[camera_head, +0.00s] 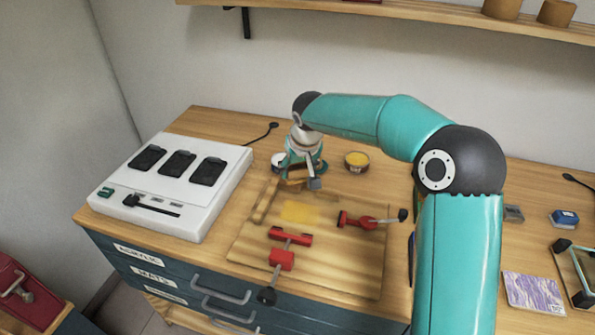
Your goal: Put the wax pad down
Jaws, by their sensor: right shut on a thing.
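My right arm reaches in from the right, and my right gripper (302,180) points down over the back of the wooden board (343,265). It is shut on a small brown block, seemingly the wax pad (294,174), which the fingers partly hide. I cannot tell whether the pad touches the board. A yellow patch (299,212) lies on the board just in front of the gripper. A round tin with yellow content (357,161) stands behind the board, right of the gripper. My left gripper is not in view.
Red clamps (290,236) and (365,221) sit on the board. A white device with black pads (172,190) stands to the left. A small pale container (278,161) is beside the gripper. A marbled block (534,293) and blue item (564,218) lie right.

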